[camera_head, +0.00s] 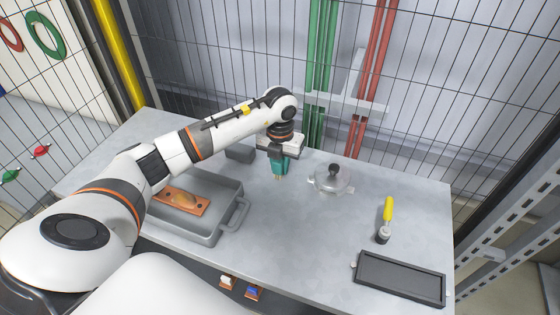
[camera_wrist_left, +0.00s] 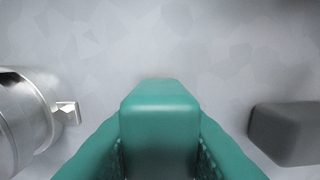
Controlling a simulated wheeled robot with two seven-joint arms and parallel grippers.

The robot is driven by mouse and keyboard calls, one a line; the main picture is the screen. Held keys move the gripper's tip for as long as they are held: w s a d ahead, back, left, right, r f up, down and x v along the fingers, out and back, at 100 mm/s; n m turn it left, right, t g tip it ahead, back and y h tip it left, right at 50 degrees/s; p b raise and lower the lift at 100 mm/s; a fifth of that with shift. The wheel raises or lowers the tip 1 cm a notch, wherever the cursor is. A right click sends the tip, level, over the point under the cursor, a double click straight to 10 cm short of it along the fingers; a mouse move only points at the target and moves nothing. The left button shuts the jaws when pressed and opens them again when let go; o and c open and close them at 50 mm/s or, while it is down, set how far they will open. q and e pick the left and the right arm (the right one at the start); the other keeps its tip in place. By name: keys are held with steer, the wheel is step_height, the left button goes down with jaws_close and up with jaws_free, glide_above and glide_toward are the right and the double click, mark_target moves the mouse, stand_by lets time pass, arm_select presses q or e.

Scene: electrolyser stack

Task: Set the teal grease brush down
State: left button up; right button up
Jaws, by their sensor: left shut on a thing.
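My left gripper (camera_head: 281,156) is shut on the teal grease brush (camera_head: 280,167), near the back middle of the grey table (camera_head: 285,220). The brush hangs below the jaws with its pale tip pointing down. I cannot tell whether the tip touches the table. In the left wrist view the teal brush (camera_wrist_left: 160,130) fills the bottom middle, with the grey tabletop behind it. My right gripper is not in view.
A grey tray (camera_head: 205,233) holding an orange-brown board stands left. A grey block (camera_head: 240,153) lies just left of the brush. A yellow-handled tool (camera_head: 387,212) and black tray (camera_head: 398,278) lie further right. A wire fence stands behind.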

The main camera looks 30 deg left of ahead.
arm_select(q)
steer(key=shift+f, duration=0.15)
steer(key=o, duration=1)
steer(key=shift+r, duration=0.65)
step_height(320, 180, up, 10)
steer(key=b, duration=0.3)
steer(key=shift+f, duration=0.15)
steer(key=shift+r, duration=0.75)
